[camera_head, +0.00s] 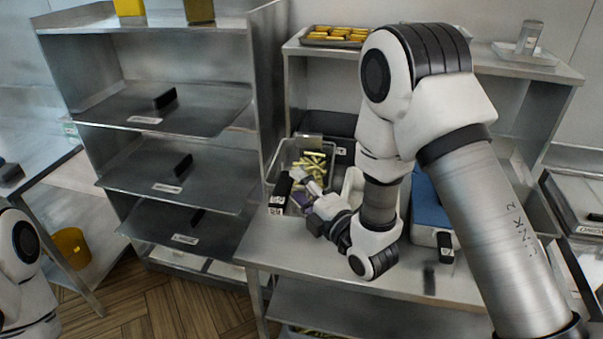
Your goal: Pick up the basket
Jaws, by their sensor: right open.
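The basket (279,158) is a grey, open-topped container on the metal counter, with several yellow fry-like sticks in it. My right gripper (306,197) is open at the basket's near side, pointing toward the upper left. It overlaps the basket's near edge in the picture, so I cannot tell whether it touches. The gripper and a dark block with a white label hide part of the near side. Of my left arm, only a link shows at the lower left; its gripper is out of view.
A blue-topped box (427,205) stands on the counter right of my right arm. A shelf rack (165,103) stands at the left. A tray of yellow pieces (336,37) sits on the upper shelf. A yellow bucket (71,248) is at the lower left. The counter front (330,262) is mostly clear.

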